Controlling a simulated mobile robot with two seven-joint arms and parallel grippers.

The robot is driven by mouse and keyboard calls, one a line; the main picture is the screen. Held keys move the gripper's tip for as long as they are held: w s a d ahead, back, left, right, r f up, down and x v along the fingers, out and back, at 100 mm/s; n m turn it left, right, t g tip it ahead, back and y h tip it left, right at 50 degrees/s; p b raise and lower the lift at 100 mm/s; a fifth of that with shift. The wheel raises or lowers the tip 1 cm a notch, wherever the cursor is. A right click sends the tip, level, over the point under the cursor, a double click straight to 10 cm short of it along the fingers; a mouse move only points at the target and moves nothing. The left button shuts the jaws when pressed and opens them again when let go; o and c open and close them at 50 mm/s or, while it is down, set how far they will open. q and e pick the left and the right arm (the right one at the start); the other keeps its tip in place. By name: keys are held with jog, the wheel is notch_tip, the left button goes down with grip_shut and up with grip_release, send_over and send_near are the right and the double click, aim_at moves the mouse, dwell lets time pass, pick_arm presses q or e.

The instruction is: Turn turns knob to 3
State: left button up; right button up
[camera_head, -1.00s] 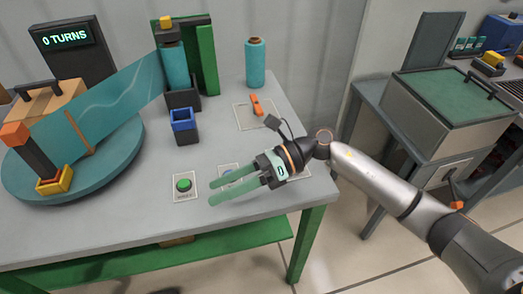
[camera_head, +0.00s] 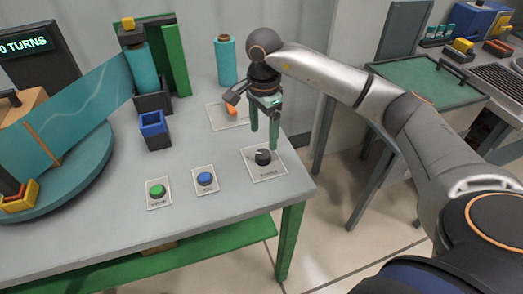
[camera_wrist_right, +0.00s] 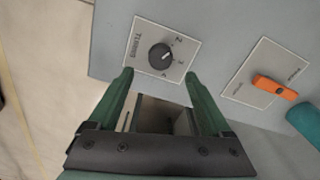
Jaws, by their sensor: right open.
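The turns knob (camera_head: 263,157) is a small black dial on a white labelled plate near the table's right front corner. It also shows in the right wrist view as a round black knob (camera_wrist_right: 160,57) with a white pointer line; the number it points to is too small to read surely. My right gripper (camera_head: 264,139) points down with its green fingers open and empty, just above and behind the knob. In the right wrist view the gripper (camera_wrist_right: 158,74) has its fingertips apart, near the plate's edge, with the knob beyond them. My left gripper is not in view.
A green button (camera_head: 157,191) and a blue button (camera_head: 205,179) sit left of the knob. An orange lever (camera_wrist_right: 274,88) is on a plate behind it. A teal roll (camera_head: 226,61) stands farther back. The display (camera_head: 24,45) shows TURNS, its left edge cut off.

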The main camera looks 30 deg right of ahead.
aim_at(263, 153)
notch_tip(263, 153, down, 8)
jog(key=shift+r, duration=0.25)
jog(key=shift+c, duration=0.3)
grip_shut()
dwell(0.3)
jog(key=shift+m, duration=0.4)
jog(key=m, duration=0.5)
jog(key=shift+m, duration=0.3)
jog(key=m, duration=0.5)
jog(key=shift+m, duration=0.4)
